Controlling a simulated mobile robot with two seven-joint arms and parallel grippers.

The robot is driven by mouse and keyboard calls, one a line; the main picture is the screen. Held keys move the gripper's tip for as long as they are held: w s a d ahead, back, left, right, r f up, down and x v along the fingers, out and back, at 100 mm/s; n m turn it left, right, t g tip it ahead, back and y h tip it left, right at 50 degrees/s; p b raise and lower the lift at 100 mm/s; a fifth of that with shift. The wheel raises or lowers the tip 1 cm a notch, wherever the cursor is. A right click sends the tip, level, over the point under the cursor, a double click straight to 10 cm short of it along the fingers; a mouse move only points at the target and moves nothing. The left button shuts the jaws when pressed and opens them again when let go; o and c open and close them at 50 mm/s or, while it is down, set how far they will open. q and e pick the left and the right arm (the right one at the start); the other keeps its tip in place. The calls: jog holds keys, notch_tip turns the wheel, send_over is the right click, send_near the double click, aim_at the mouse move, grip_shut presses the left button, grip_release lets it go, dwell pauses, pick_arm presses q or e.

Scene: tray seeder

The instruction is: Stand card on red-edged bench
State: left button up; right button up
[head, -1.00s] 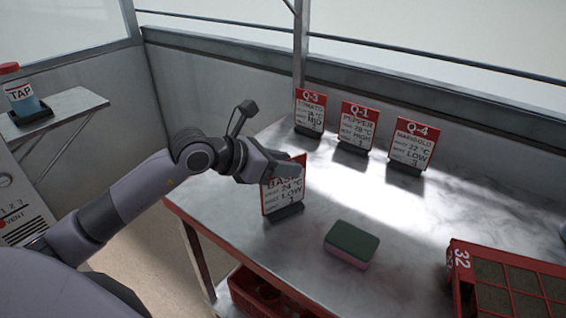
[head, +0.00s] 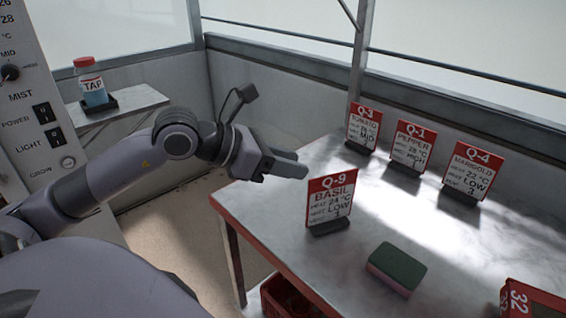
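A red-topped white card, Q-9 Basil (head: 331,197), stands upright in its dark foot on the red-edged bench (head: 285,230), near the bench's left end. My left gripper (head: 295,164) is just left of the card's top edge. Its two fingers show slightly apart with nothing between them, and the card's whole face is clear of them. My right gripper is not in view.
Cards Q-3 (head: 363,127), Q-1 (head: 411,145) and Q-4 (head: 468,171) stand along the bench's back. A green-topped sponge (head: 397,267) lies in front of the Basil card. A red tray (head: 532,301) is at the right corner.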

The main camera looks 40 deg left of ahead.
pick_arm(q)
jog(key=shift+s+a+r, duration=0.2)
jog(key=shift+s+r, duration=0.05)
jog(key=shift+s, duration=0.15)
dwell(0.5)
